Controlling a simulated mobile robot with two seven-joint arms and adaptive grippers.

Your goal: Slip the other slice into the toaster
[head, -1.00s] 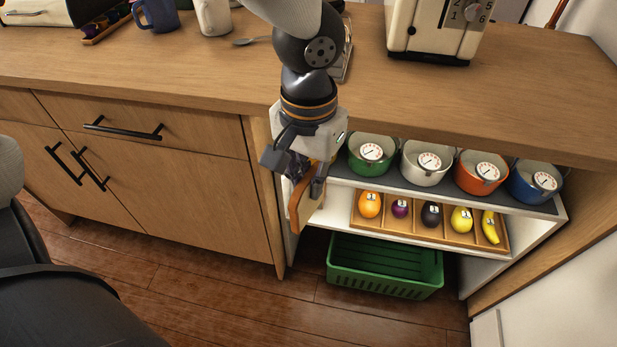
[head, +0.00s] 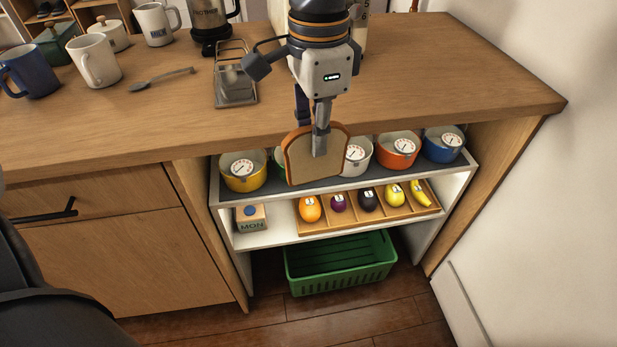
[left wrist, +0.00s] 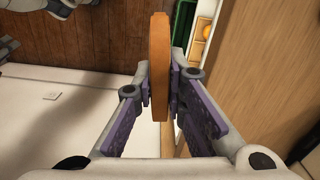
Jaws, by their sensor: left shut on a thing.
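My left gripper (head: 319,143) is shut on a slice of bread (head: 302,160) with a brown crust. It holds the slice upright in front of the counter's front edge, with the shelf pots behind it. In the left wrist view the slice (left wrist: 160,62) shows edge-on between the two finger pads. My right gripper is not in view.
A wire rack (head: 235,90) stands on the counter left of the gripper. The counter right of the arm is clear. Pots (head: 397,150) line the shelf below, above a green basket (head: 340,265).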

